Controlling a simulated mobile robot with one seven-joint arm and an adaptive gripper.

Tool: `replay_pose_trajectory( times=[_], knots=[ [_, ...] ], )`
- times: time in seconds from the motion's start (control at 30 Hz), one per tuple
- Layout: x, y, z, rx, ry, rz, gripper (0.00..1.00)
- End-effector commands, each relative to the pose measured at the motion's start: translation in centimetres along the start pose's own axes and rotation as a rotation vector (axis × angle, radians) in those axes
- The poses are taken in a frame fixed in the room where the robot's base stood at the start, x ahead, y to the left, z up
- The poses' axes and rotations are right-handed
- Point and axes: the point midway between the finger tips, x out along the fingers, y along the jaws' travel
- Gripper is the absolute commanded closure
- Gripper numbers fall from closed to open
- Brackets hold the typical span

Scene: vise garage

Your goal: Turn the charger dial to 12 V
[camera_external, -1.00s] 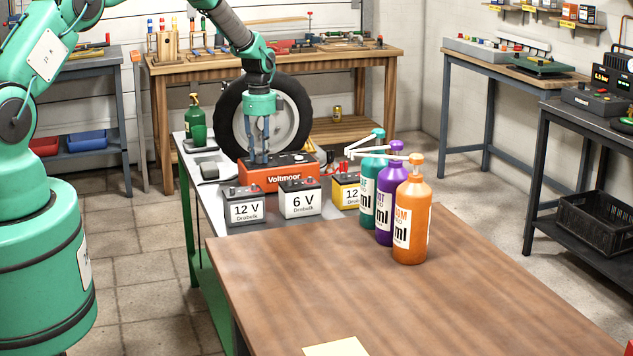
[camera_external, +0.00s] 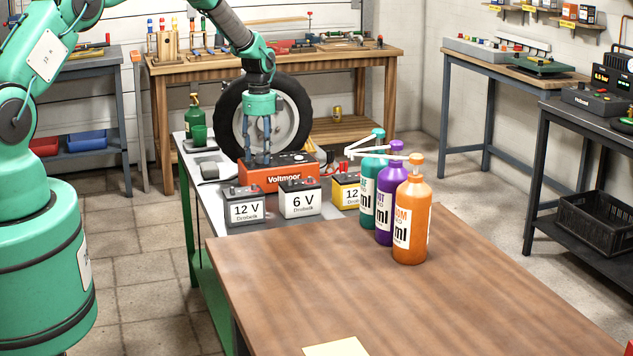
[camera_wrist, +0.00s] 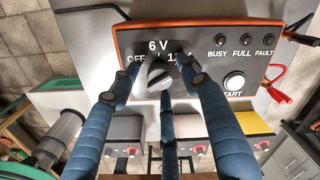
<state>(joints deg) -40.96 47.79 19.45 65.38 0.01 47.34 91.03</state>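The orange Voltmoor charger (camera_external: 278,178) stands on the grey bench top, and its grey panel fills the upper wrist view (camera_wrist: 205,58). My gripper (camera_external: 262,160) is over the charger, pointing down. In the wrist view its blue fingers (camera_wrist: 158,82) stand spread around the dial, with gaps at left and right. A third finger is below the dial.
The white START button (camera_wrist: 234,81) and the BUSY, FULL and FAULT lamps are right of the dial. Bottles (camera_external: 411,220) stand at right. A tyre (camera_external: 290,108) is behind.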

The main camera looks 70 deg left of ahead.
Motion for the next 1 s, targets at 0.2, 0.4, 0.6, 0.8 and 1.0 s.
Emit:
replay_pose_trajectory(
  times=[0.2, 0.4, 0.6, 0.8, 1.0],
  knots=[
    [-0.3, 0.0, 0.0, 0.000, 0.000, 0.000, 0.54],
    [-1.9, -0.1, 0.0, 0.000, 0.000, -0.001, 0.54],
    [-4.9, -0.1, 0.0, 0.000, 0.000, -0.002, 0.54],
    [-8.2, -0.1, 0.0, 0.000, 0.000, -0.002, 0.54],
    [-10.7, -0.1, 0.0, 0.000, 0.000, -0.001, 0.54]
  ],
)
